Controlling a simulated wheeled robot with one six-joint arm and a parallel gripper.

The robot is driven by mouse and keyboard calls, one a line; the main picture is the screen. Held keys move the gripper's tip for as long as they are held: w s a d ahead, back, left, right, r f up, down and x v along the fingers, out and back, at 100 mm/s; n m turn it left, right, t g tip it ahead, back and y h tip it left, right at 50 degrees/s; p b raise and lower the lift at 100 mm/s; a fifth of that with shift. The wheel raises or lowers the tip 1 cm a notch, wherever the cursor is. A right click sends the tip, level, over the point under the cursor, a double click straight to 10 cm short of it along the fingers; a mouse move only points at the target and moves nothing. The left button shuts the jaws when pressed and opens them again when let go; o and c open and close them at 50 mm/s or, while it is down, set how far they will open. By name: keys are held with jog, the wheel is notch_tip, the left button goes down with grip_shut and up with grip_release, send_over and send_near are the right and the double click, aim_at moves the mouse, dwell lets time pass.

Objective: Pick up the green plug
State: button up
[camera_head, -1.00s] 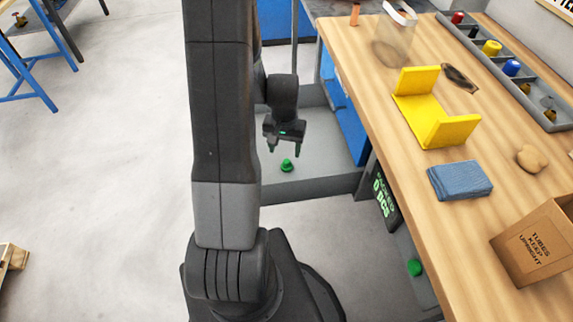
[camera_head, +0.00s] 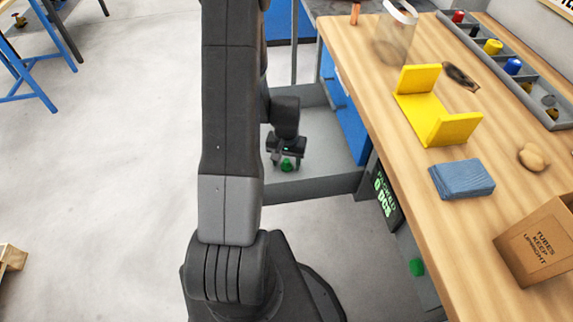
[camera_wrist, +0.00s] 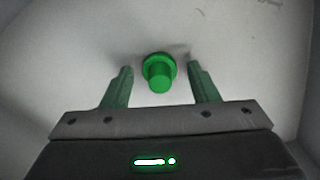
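The green plug (camera_head: 287,164) stands on the floor of a grey open drawer or tray (camera_head: 330,183) below the workbench. In the wrist view the green plug (camera_wrist: 160,72) shows a round flange and a narrower stub facing the camera. My gripper (camera_head: 287,167) is low over the plug, its fingers on either side. In the wrist view my gripper (camera_wrist: 160,82) is open, with a gap between each green-tinted finger and the plug. Nothing is held.
The tray's walls stand close around my gripper, with the blue cabinet side (camera_head: 345,115) to the right. The wooden bench (camera_head: 400,185) carries a yellow bracket (camera_head: 435,115), a blue cloth (camera_head: 462,180) and a cardboard box (camera_head: 540,245). Another green piece (camera_head: 417,267) is low beside the bench.

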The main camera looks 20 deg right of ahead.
jog(key=c, duration=0.9)
jog(key=shift+o, duration=0.2)
jog(key=shift+r, duration=0.1)
